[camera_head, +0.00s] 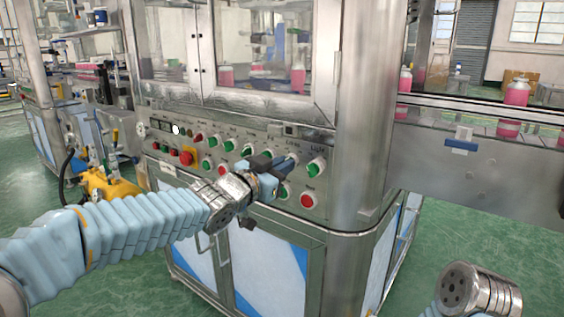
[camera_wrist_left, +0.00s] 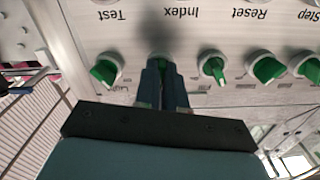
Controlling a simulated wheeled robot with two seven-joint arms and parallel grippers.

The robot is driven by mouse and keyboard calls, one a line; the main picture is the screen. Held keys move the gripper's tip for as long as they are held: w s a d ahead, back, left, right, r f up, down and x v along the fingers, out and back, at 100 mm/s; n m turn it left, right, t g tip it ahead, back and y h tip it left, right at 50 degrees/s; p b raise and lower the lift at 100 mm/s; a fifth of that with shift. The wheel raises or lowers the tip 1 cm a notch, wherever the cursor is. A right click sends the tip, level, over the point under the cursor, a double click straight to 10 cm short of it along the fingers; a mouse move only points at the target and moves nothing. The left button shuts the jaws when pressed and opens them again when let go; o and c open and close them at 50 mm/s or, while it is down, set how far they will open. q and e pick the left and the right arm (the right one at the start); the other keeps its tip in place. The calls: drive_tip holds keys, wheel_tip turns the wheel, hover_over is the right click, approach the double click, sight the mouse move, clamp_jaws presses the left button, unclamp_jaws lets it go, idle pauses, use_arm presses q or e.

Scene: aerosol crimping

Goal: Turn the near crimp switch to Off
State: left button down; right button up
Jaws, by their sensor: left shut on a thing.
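My left gripper (camera_head: 283,164) reaches the control panel (camera_head: 262,189) from the left and is shut on a green rotary switch, the near crimp switch by its place beside the Light switch. The left wrist view is upside down; there the two fingers (camera_wrist_left: 163,78) close around the switch (camera_wrist_left: 162,61), of which only a little green shows between them. Its label is hidden, and I cannot tell its exact turn. The green Light switch (camera_head: 317,166) is free beside it, also in the left wrist view (camera_wrist_left: 104,71). My right gripper is not in view.
Other green switches sit close by in the same row (camera_wrist_left: 214,66). A red button (camera_head: 307,201) is below the Light switch. A red stop button on yellow (camera_head: 187,158) is further left. A steel corner column (camera_head: 362,110) stands to the right.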

use_arm(q)
drive_tip(key=shift+n+p, duration=1.05)
drive_tip(key=shift+n, duration=3.05)
drive_tip(key=shift+f, duration=0.1)
drive_tip(key=c, duration=1.2)
unclamp_jaws()
drive_tip(key=v, duration=1.3)
drive_tip(key=shift+s+a+p, duration=0.25)
drive_tip(key=shift+s+p, duration=0.1)
drive_tip(key=shift+p, duration=0.05)
